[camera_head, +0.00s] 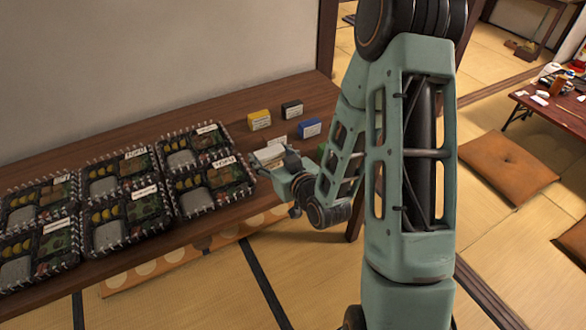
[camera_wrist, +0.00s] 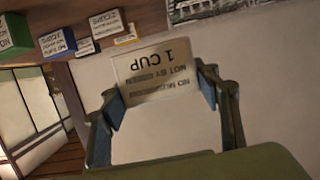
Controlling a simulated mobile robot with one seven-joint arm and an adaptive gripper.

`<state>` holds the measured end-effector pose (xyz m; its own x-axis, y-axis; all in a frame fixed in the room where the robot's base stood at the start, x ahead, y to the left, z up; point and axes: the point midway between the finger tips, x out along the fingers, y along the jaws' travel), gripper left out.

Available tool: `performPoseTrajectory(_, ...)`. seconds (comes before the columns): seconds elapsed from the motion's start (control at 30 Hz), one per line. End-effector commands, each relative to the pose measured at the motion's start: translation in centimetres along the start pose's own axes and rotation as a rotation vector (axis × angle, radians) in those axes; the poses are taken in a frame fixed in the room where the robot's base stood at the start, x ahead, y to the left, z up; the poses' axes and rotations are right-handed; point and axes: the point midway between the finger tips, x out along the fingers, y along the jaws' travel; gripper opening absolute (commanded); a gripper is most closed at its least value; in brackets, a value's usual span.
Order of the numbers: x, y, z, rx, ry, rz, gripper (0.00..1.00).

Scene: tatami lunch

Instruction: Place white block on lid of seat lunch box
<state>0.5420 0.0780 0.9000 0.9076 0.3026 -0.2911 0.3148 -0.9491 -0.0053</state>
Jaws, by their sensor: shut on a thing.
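My gripper (camera_head: 283,168) is shut on a white block (camera_wrist: 155,72) with a printed "1 CUP" label, gripped between its two fingers in the wrist view. The white block also shows in the head view (camera_head: 268,151), at the right end of the row of lunch boxes, over or near the wooden counter; its exact height cannot be told. Several black lunch boxes with clear lids stand in two rows on the counter, the nearest one (camera_head: 213,184) just left of my gripper. Some carry white labels. Which one is the seat lunch box cannot be told here.
A yellow block (camera_head: 259,120), a black block (camera_head: 292,109) and a blue block (camera_head: 309,128) stand on the wooden counter (camera_head: 240,102) behind my gripper. A green block (camera_wrist: 12,32) shows in the wrist view. A low red table (camera_head: 550,108) and brown cushions (camera_head: 507,165) are at right.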

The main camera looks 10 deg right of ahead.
Motion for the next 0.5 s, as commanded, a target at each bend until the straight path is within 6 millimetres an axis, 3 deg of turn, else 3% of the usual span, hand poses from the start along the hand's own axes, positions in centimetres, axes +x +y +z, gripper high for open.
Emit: performPoseTrajectory(0.5,0.90,1.15,0.83,-0.003,0.003,0.001,0.33)
